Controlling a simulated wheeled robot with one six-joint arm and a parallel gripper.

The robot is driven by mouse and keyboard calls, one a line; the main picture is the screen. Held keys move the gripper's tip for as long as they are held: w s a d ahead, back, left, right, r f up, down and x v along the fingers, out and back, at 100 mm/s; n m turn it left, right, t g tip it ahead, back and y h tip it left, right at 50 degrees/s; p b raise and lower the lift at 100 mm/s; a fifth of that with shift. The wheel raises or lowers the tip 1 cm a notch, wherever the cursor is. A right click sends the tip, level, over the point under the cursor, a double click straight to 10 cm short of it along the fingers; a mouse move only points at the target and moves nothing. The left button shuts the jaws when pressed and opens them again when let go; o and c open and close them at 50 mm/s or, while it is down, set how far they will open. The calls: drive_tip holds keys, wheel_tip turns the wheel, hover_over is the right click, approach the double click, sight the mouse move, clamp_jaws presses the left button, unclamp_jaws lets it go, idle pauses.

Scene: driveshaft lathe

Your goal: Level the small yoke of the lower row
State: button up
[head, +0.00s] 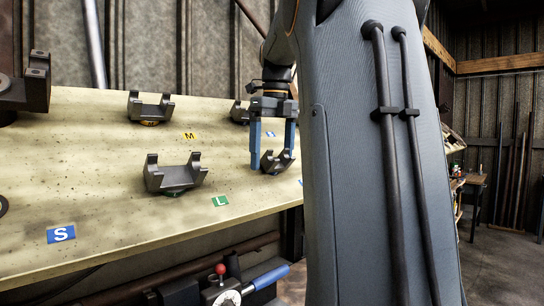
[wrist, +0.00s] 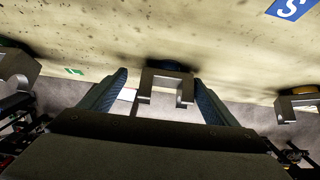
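The small yoke (head: 277,161) is a dark grey U-shaped part at the right end of the lower row, near the board's right edge. In the wrist view the gripper (wrist: 161,92) is open, with narrow gaps between the fingers and the yoke. In the head view the yoke looks slightly tilted, its right arm higher; the finger partly hides it.
A yoke on a green base (head: 172,178) stands left in the lower row, near a green L label (head: 220,200). Behind are a yoke on a yellow base (head: 151,108), an M label (head: 189,135) and another yoke (head: 239,112). A blue S label (head: 61,233) lies front left.

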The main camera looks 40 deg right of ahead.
wheel_tip(320, 180, up, 8)
drive_tip(key=b, duration=0.1)
drive_tip(key=shift+s+f, duration=0.15)
drive_tip(key=shift+s, duration=0.15)
